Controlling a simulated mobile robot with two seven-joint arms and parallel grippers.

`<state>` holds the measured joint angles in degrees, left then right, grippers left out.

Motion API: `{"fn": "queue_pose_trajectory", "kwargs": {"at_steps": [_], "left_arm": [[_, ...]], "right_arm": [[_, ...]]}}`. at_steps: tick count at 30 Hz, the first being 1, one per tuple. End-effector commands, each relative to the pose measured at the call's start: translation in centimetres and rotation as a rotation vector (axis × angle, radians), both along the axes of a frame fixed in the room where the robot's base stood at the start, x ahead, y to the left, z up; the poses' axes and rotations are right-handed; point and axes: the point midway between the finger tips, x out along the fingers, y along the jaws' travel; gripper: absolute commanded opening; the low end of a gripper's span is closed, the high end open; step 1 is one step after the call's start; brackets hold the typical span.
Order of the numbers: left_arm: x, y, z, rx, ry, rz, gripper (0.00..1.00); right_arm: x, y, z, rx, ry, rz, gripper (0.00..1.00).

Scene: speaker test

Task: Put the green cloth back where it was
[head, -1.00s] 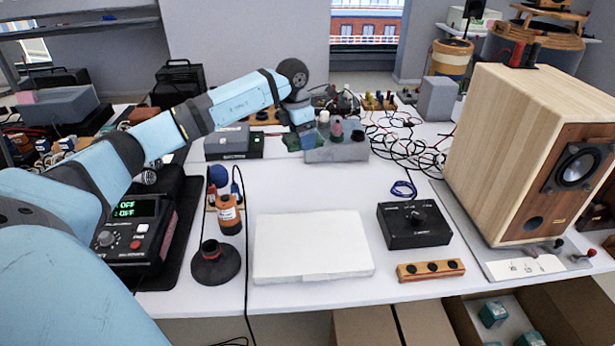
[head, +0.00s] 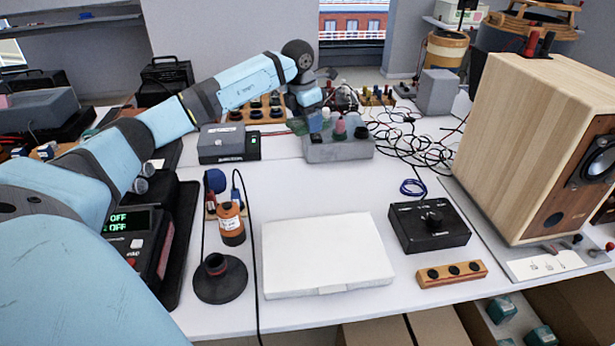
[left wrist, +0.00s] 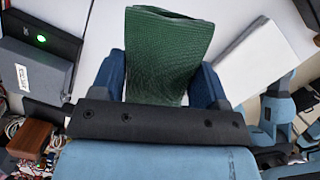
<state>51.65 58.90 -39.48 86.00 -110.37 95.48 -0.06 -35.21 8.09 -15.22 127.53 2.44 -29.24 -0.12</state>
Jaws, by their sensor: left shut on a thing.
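The green cloth (left wrist: 165,52) hangs in my left gripper (left wrist: 158,80), between its two blue fingers, in the left wrist view. It is a folded, textured dark green piece. In the head view only a small green part of the cloth (head: 297,126) shows beside the left gripper (head: 308,118). That gripper is over the back of the white table (head: 300,185), by a grey holder (head: 350,151) with coloured bottles. I cannot tell whether the cloth touches the holder. My right gripper is not in view.
A white flat box (head: 328,250) lies at the front middle, also in the left wrist view (left wrist: 255,60). An orange bottle (head: 231,225) and black round stand (head: 220,278) are left. Tangled cables lie behind.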

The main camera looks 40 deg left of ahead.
Motion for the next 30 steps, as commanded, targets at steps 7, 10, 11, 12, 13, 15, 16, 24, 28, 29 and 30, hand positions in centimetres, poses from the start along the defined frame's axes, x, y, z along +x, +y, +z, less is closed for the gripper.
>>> {"fn": "queue_pose_trajectory", "kwargs": {"at_steps": [7,10,11,12,13,15,16,24,28,29,30], "left_arm": [[-0.1,0.0,-7.3,-0.001,0.005,0.001,0.46],[-0.1,0.0,-9.8,0.0,0.004,0.001,0.46],[-0.1,0.0,-10.5,-0.001,0.004,0.0,0.46],[0.0,0.0,-11.3,-0.001,0.003,0.0,0.46],[0.0,0.0,-11.7,-0.001,0.003,0.0,0.46],[0.0,0.0,-12.6,0.0,0.002,0.0,0.46],[0.0,0.0,-12.9,0.0,0.001,0.0,0.46],[-0.1,0.0,-15.3,0.0,0.003,0.0,0.46],[0.0,0.0,-17.2,0.0,0.002,0.0,0.46],[0.0,0.0,-17.5,0.0,0.002,0.0,0.46],[0.0,0.0,-17.6,0.0,0.001,0.0,0.46]], "right_arm": [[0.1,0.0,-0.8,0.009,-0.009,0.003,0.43],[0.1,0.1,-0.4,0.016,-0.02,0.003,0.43],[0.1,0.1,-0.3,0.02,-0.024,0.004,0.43],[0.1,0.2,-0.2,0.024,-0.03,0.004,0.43],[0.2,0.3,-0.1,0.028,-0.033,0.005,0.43],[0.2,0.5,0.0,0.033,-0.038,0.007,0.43],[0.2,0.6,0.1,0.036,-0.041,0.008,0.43],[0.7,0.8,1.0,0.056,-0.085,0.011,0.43],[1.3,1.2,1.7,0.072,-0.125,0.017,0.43],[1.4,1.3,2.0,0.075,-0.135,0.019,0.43],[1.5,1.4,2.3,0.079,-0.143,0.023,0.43]]}}
